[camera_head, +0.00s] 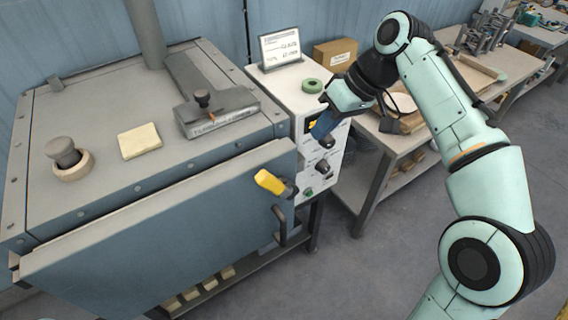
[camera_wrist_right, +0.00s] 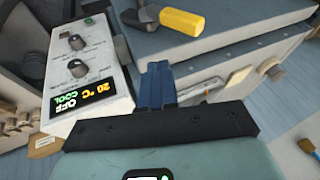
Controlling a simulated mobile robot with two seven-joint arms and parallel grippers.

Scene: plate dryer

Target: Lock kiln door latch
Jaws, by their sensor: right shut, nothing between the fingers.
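The grey kiln (camera_head: 110,95) fills the left of the head view, its wide front door (camera_head: 160,250) seeming closed. The yellow-handled latch (camera_head: 270,182) sits at the door's right end and points up and to the left, above a dark pull handle (camera_head: 280,228). In the right wrist view the yellow latch (camera_wrist_right: 182,21) lies at the top, apart from my fingers. My right gripper (camera_head: 321,130) is shut and empty, in front of the control box and right of the latch. Its blue fingers also show in the wrist view (camera_wrist_right: 157,84). My left gripper is out of view.
The white control box (camera_head: 298,98) stands beside the kiln; its display (camera_wrist_right: 80,97) reads OFF, COOL, 20 °C. A green ring (camera_head: 312,85) and a sign (camera_head: 281,48) are on top. A workbench (camera_head: 395,142) stands behind my right arm. Floor is clear ahead.

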